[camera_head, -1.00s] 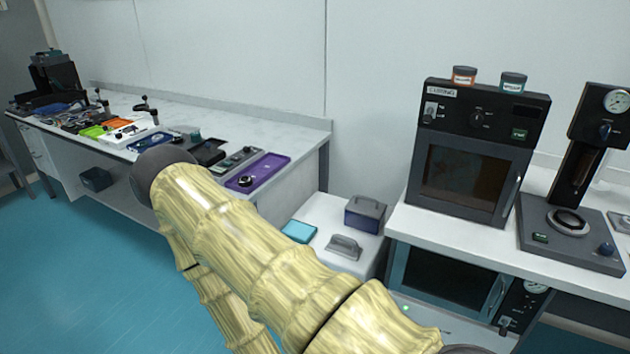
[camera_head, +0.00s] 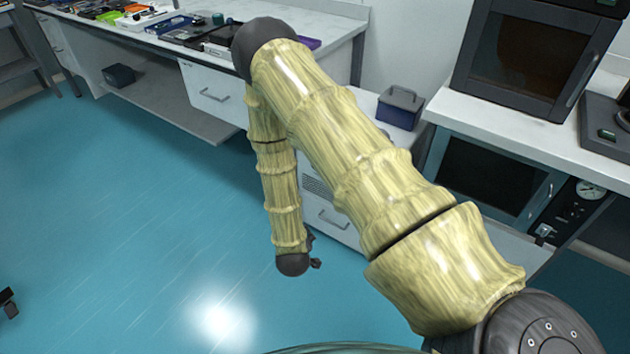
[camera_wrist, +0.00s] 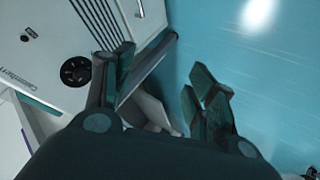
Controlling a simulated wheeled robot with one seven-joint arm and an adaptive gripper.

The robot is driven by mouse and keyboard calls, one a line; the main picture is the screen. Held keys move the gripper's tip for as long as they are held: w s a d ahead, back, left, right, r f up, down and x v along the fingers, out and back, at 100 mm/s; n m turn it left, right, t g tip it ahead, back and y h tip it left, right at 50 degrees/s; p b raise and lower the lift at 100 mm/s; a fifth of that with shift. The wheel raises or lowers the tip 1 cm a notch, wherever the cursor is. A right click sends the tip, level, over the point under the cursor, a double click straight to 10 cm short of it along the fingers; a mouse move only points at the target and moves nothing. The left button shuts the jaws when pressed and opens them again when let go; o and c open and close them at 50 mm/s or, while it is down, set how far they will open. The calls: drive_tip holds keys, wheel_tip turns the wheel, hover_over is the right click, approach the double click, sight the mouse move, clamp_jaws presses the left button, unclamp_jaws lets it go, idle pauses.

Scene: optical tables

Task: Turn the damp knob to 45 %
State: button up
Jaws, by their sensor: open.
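A round black knob (camera_wrist: 75,71) with pale markings sits on the white face of a cabinet, left of my gripper in the wrist view. It may be the damp knob; I cannot read its setting or any damp label. My gripper (camera_wrist: 163,75) is open, its two dark fingers apart with nothing held between them. The knob is beyond the left finger, outside the jaws. In the head view my forearm hangs down in front of a low white cabinet (camera_head: 335,222), and the knob does not show there.
A blue box with a handle (camera_head: 400,108) stands on the low cabinet. A dark oven (camera_head: 520,60) stands on the right bench. The left bench (camera_head: 345,32) carries several devices and trays.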

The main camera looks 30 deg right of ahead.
drive_tip(key=w+d+r+m+h+b, duration=0.1)
drive_tip(key=w+d+h+b, duration=0.45)
drive_tip(key=w+b, duration=0.3)
drive_tip(key=w+d+r+m+h+b, duration=0.2)
drive_tip(key=w+d+h+b, duration=0.35)
drive_tip(key=w+b, duration=0.35)
drive_tip(key=b+x, duration=0.2)
drive_tip(key=x, duration=0.9)
drive_tip(key=shift+g+b, duration=0.3)
drive_tip(key=shift+w+a+f, duration=0.1)
drive_tip(key=c, duration=1)
